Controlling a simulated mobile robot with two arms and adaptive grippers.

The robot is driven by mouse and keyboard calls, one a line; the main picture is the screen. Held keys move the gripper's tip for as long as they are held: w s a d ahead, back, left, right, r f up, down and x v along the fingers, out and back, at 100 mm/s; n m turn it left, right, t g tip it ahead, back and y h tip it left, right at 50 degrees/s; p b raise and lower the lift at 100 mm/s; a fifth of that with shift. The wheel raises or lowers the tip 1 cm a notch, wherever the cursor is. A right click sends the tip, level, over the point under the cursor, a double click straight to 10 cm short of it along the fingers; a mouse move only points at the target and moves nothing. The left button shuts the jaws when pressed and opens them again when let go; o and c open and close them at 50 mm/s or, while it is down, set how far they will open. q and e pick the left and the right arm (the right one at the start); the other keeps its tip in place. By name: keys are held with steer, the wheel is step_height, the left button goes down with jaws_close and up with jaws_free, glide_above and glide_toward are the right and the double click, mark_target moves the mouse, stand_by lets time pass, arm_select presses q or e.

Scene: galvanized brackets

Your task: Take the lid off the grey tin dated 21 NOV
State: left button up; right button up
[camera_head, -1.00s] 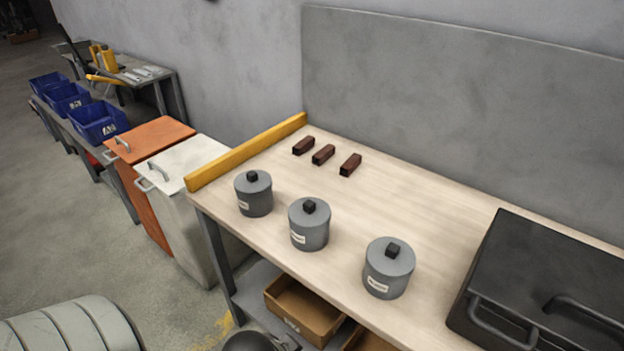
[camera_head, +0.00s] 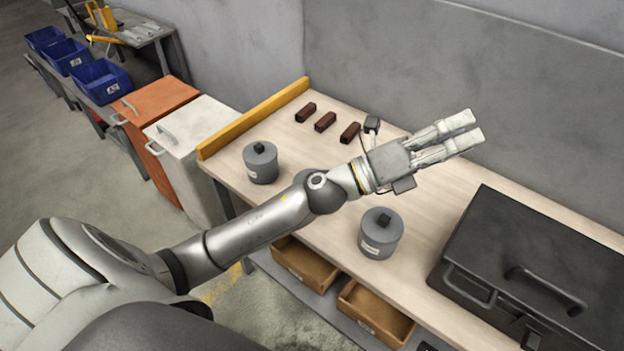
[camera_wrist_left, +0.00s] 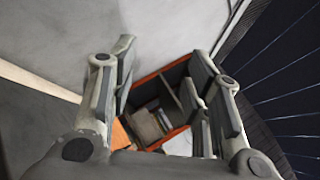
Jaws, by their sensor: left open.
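Grey lidded tins with black knobs and small pale labels stand on the wooden bench (camera_head: 440,200). The left tin (camera_head: 260,167) and the right tin (camera_head: 379,240) show in the head view with lids on. A middle tin is hidden behind my left arm. The label dates are too small to read, so I cannot tell which is 21 NOV. My left gripper (camera_head: 474,127) is open and empty, above the bench and beyond the tins, fingers pointing right. Its spread fingers also show in the left wrist view (camera_wrist_left: 162,70). My right gripper is not in view.
Several dark brown blocks (camera_head: 325,122) lie along the back of the bench, near a yellow edge rail (camera_head: 255,118). A large black case (camera_head: 540,260) with handles fills the right end. Brown bins (camera_head: 305,263) sit below. An orange-edged shelf (camera_wrist_left: 180,72) shows in the wrist view.

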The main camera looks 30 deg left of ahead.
arm_select(q)
steer(key=s+d+f+m+g+h, duration=0.2)
steer(key=d+m+g+h, duration=0.15)
steer(key=m+g, duration=0.55)
steer(key=m+g+y, duration=0.7)
steer(key=m+y, duration=0.6)
steer(key=y, duration=0.6)
glide_above(309, 174)
step_height(309, 174, down, 11)
steer(key=shift+y, duration=0.25)
steer(key=f, duration=0.2)
steer(key=f+p, duration=0.1)
steer(key=f, duration=0.2)
steer(key=shift+a, duration=0.2)
steer(key=f, duration=0.1)
steer(key=f+p, duration=0.1)
steer(key=f, duration=0.1)
steer(key=f+p, duration=0.1)
steer(key=f, duration=0.1)
steer(key=shift+d, duration=0.25)
steer(key=shift+f, duration=0.5)
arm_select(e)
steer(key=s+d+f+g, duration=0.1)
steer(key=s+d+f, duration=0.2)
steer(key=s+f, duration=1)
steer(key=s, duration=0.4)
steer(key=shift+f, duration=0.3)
